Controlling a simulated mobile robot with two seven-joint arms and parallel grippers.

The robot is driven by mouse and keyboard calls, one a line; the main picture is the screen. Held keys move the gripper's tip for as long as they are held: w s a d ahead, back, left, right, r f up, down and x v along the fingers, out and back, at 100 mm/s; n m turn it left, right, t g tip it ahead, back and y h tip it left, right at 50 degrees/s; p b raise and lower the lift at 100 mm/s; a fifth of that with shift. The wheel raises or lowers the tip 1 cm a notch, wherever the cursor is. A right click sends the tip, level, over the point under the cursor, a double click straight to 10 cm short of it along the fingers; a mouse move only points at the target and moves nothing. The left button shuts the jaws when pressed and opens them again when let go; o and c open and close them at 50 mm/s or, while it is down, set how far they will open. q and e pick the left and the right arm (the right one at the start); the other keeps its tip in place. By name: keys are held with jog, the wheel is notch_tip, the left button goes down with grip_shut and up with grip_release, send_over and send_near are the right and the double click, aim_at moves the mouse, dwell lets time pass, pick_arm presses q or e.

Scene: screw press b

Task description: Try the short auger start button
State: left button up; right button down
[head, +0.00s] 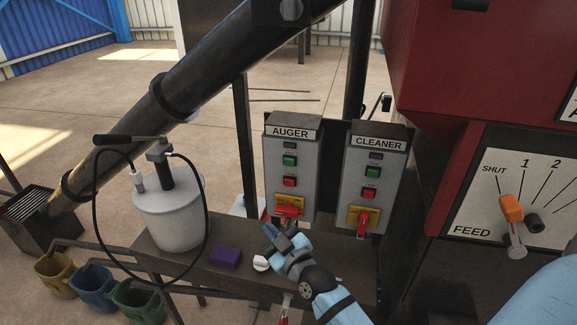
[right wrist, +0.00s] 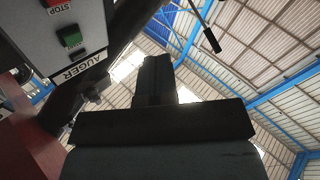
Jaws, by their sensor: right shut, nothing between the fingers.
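The AUGER box (head: 290,165) is a grey panel with a green button (head: 289,160), a red button (head: 289,181) below it, and a red rotary switch (head: 288,208) on a yellow plate at its bottom. In the right wrist view the box shows upside down at upper left, with its green button (right wrist: 69,37). My right gripper (head: 269,231) is shut and empty, just below and left of the red switch, lower than the green button. I cannot tell whether it touches the box. Its dark fingers (right wrist: 154,78) show in the right wrist view. My left gripper is not in view.
The CLEANER box (head: 372,175) stands to the right with similar controls. A bench below carries a grey grease pot (head: 170,215) with a black hose and a purple block (head: 225,256). A red machine with a FEED lever (head: 511,209) is at right. The auger tube (head: 205,75) slants behind.

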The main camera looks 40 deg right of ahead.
aim_at(289, 162)
jog(key=w+d+r+t+h, duration=0.2)
jog(key=w+d+r, duration=0.1)
jog(key=r, duration=0.4)
jog(key=shift+d+r+m+h, duration=0.25)
jog(key=shift+d+m+h, duration=0.05)
jog(key=shift+d, duration=0.15)
jog(key=shift+w+d+b, duration=0.65)
jog(key=shift+w+d, duration=0.8)
jog(key=shift+d, duration=0.25)
jog(key=shift+w+d+b, duration=0.6)
jog(key=shift+w+d, duration=0.8)
jog(key=shift+d, duration=0.25)
jog(key=shift+d, duration=0.1)
jog(key=shift+w+d, duration=0.25)
